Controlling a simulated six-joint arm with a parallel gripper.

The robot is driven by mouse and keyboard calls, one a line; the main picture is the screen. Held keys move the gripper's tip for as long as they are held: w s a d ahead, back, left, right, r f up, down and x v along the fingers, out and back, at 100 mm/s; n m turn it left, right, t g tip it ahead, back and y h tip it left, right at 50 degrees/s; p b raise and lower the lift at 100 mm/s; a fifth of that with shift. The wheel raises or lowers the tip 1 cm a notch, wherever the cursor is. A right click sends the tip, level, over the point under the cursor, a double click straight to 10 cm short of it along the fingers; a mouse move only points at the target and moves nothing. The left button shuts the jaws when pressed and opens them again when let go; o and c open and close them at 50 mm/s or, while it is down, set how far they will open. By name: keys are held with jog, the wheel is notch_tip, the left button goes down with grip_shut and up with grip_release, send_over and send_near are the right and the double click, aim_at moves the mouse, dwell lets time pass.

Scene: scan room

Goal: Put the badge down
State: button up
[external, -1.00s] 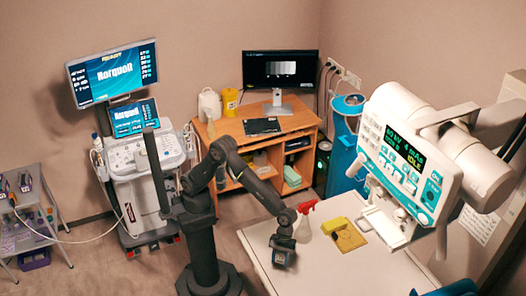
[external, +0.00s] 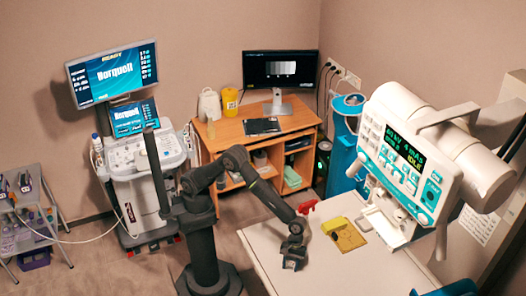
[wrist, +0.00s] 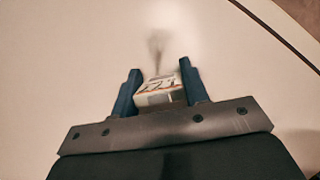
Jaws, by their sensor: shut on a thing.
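My gripper (external: 293,262) points down over the white table (external: 325,275), near its left edge in the external view. In the wrist view, its two blue fingers (wrist: 160,93) are shut on the badge (wrist: 160,92), a small pale piece with orange and dark markings. A faint dark shadow lies on the bare tabletop beyond it. I cannot tell exactly how high the badge is above the table. In the external view the badge is too small and covered to make out clearly.
A yellow block (external: 335,224) and a flat yellow-brown pad (external: 351,241) lie to the right. The tabletop in front is clear.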

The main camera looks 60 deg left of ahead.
jog(key=shift+f, duration=0.15)
jog(key=o, duration=0.9)
jog(key=shift+o, duration=0.2)
jog(key=v, duration=1.2)
jog(key=shift+r, duration=0.2)
